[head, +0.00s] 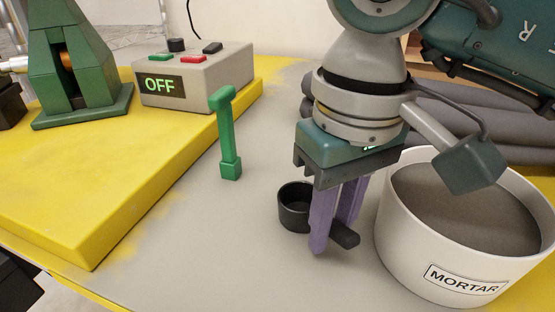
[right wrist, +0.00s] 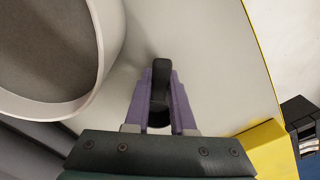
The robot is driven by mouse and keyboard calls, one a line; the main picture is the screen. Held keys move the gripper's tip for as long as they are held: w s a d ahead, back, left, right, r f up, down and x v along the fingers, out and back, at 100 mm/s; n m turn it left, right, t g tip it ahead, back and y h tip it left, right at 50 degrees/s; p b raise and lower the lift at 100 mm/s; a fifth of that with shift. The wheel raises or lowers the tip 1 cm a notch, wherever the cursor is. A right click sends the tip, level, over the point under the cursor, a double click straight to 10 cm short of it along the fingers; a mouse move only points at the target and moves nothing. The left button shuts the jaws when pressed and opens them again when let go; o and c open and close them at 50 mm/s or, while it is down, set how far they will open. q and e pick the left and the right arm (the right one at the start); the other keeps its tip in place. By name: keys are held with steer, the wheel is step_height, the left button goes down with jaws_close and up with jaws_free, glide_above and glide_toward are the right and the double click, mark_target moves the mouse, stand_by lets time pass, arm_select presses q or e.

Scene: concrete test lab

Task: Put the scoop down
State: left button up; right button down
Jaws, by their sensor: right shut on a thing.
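The scoop is a black round cup (head: 294,220) with a short dark handle (head: 345,236). My right gripper (head: 333,232), with purple fingers, points down and is shut on the handle. The cup is upright, behind and left of the fingers, close over the grey tabletop or touching it; I cannot tell which. In the right wrist view the handle (right wrist: 161,72) sticks out between the purple fingertips (right wrist: 160,88), and the cup is mostly hidden by the gripper. My left gripper is out of view.
A white bucket (head: 465,287) labelled MORTAR, filled with grey material, stands close right of the gripper. A green upright post (head: 229,135) stands to the left. A yellow platform (head: 110,180) bears a control box (head: 205,82) reading OFF and a green device (head: 75,60). Grey tabletop (head: 215,240) is clear at front left.

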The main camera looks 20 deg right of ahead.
mark_target(337, 225)
steer(key=shift+f, duration=0.15)
steer(key=c, duration=0.8)
jaws_free()
steer(key=shift+o, duration=0.2)
step_height(337, 225, up, 12)
steer(key=shift+s+r, duration=0.2)
steer(key=shift+d, duration=0.1)
